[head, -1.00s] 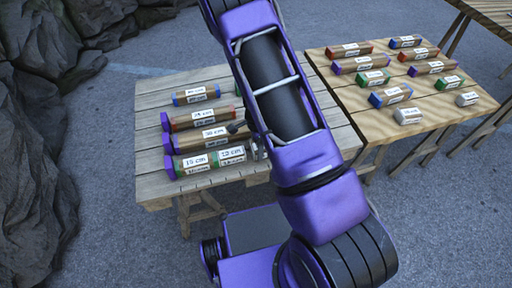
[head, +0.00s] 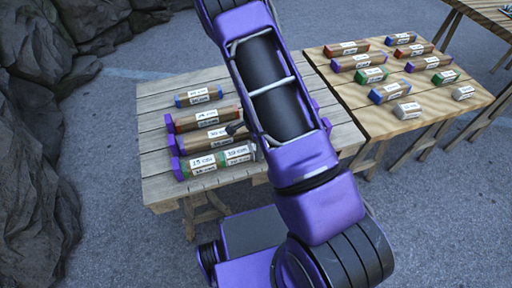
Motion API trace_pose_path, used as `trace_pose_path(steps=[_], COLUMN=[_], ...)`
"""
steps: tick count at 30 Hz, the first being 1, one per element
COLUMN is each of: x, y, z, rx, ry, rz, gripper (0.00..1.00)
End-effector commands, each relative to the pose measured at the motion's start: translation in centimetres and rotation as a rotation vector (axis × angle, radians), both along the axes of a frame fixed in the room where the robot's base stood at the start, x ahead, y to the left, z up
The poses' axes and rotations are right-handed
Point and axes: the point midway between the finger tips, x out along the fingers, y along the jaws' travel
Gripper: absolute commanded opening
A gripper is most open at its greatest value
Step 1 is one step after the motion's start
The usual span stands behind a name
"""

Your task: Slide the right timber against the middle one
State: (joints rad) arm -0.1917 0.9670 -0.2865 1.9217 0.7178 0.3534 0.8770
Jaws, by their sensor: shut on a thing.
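In the head view, a left timber (head: 201,165) with a 15 cm label lies in the front row on the weathered table. A middle timber (head: 238,155) with green on it and its own label lies end to end with it. My gripper (head: 252,143) is at the right end of this row, mostly hidden behind my purple arm; only dark and grey bits of it show. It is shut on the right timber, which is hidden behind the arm. I cannot tell whether the right timber touches the middle one.
A purple stop (head: 177,166) stands at the row's left end. Longer labelled timbers (head: 203,117) and a blue-ended one (head: 198,95) lie behind. Rocks (head: 35,140) stand at left.

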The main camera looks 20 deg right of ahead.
Motion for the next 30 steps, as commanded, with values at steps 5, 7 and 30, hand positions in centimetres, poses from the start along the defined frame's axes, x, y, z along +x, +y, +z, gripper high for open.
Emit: trace_pose_path(steps=[5, 7, 30], x=[0.0, 0.0, 0.1], y=[1.0, 0.9, 0.6], z=[0.0, 0.0, 9.5], rx=[0.014, 0.012, 0.008], ry=[0.004, 0.003, -0.003], rz=[0.009, 0.009, 0.007], gripper=[0.84, 0.96, 1.0])
